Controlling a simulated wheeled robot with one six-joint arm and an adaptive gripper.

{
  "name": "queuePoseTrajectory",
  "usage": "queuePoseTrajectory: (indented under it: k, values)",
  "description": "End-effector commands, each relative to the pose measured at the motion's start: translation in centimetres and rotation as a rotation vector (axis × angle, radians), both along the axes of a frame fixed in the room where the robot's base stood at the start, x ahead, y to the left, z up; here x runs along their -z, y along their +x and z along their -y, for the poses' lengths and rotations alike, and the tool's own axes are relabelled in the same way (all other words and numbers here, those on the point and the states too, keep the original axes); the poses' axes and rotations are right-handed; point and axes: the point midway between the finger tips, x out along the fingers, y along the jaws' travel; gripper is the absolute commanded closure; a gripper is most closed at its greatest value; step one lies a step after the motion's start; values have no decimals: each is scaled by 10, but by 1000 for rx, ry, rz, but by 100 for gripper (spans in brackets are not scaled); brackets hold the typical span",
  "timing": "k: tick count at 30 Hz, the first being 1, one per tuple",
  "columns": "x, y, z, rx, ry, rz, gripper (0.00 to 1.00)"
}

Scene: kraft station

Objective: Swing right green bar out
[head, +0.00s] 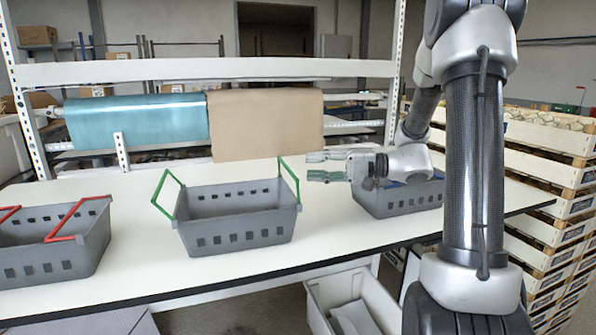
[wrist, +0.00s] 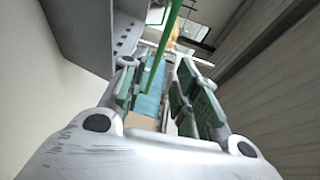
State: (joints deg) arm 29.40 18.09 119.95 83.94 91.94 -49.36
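The middle grey basket (head: 236,235) stands on the white table and has two green bars. Its left green bar (head: 160,187) leans outward to the left. Its right green bar (head: 289,170) stands roughly upright above the basket's right end. My gripper (head: 312,166) is just right of this bar, fingers pointing left, parted and empty. In the wrist view, the right green bar (wrist: 167,40) runs down into the area ahead of my open gripper (wrist: 160,88), nearer the left finger. I cannot tell whether they touch. The basket wall (wrist: 85,30) shows at upper left.
A grey basket with red bars (head: 60,262) stands at left. Another grey basket (head: 395,203) with a little blue showing stands at right, partly hidden by my arm. Teal (head: 135,122) and brown (head: 265,125) rolls hang behind the table. Stacked crates (head: 545,190) stand at far right.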

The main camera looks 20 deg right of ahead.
Motion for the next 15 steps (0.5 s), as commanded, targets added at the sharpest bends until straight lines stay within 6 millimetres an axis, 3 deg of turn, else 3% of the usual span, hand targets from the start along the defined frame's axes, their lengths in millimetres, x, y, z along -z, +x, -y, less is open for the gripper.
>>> queuePoseTrajectory:
  k: [5, 15]
  values:
    - [3, 9, -9, 15, -11, -1, 70]
    - [6, 30, -58, 13, -11, -1, 70]
